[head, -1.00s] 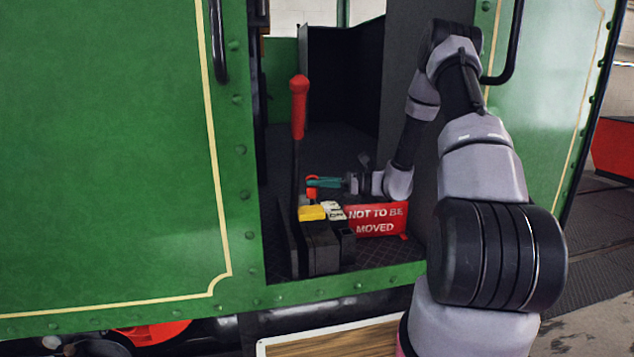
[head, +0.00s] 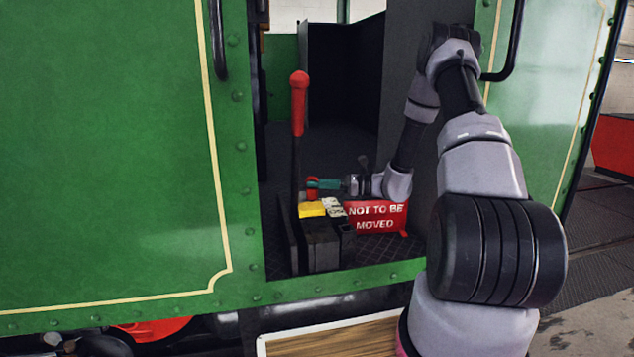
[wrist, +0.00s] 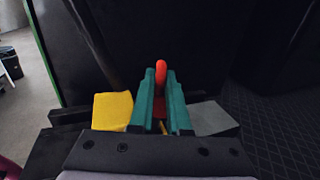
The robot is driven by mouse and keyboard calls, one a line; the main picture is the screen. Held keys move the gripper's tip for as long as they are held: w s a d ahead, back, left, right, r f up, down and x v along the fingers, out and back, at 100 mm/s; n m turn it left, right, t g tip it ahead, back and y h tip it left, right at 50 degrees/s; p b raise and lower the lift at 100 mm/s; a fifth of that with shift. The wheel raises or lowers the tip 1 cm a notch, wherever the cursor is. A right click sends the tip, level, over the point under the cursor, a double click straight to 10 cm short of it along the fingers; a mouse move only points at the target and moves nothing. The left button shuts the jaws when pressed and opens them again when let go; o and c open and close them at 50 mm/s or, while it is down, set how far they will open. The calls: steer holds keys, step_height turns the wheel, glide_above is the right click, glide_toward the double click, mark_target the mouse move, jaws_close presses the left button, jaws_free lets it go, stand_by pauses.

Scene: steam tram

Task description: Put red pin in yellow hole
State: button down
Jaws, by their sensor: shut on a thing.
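My gripper (head: 318,184) is shut on the red pin (head: 312,192), which sits at the fingertips just above the yellow block (head: 312,209). In the wrist view the red pin (wrist: 161,68) shows its rounded top between the teal fingers of my gripper (wrist: 161,88). The yellow block (wrist: 113,110) lies to the left of the fingers there, and a grey block is to the right. The hole in the yellow block is not visible, and the pin's lower end is mostly hidden. I cannot tell whether the pin touches the block.
A tall lever with a red handle (head: 299,105) stands close to the left of the pin. A white labelled block (head: 334,207) is beside the yellow one. A red "NOT TO BE MOVED" sign (head: 377,216) stands to the right. Green doorway panels flank the opening.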

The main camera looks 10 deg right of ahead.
mark_target(317, 194)
steer(key=shift+f, duration=1.75)
steer(key=c, duration=0.8)
jaws_free()
step_height(317, 194, up, 10)
steer(key=shift+f, duration=0.1)
